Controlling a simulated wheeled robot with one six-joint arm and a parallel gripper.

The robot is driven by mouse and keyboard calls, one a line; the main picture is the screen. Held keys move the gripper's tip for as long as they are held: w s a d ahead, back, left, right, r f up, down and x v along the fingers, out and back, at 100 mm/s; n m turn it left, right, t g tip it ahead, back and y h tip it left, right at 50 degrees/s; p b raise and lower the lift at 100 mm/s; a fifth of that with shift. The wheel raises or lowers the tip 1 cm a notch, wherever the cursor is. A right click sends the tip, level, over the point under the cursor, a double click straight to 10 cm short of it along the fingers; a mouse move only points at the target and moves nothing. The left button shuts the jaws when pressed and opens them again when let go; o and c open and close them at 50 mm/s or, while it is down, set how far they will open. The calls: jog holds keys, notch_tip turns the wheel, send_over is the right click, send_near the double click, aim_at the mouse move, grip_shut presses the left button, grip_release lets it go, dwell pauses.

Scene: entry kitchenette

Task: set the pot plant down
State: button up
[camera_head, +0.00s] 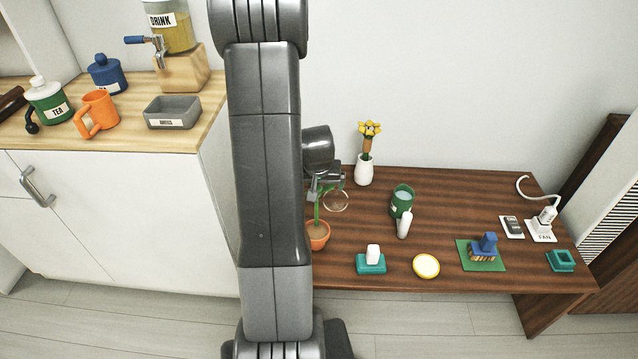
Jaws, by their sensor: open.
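The pot plant is an orange pot (318,236) with dark soil and a green stem. It stands upright at the left end of the dark wooden table (450,195), partly hidden by my arm. My gripper (325,190) is just above the pot, around or beside the green stem; I cannot tell which. Its jaws are open, partly hidden by my own arm. The pot appears to rest on the tabletop, though its base is partly hidden.
A white vase with yellow flowers (364,168) stands behind the pot. The counter (150,130) stands left.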

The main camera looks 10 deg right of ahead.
jog(key=p+v, duration=0.1)
jog(key=v, duration=1.1)
jog(key=shift+p, duration=0.35)
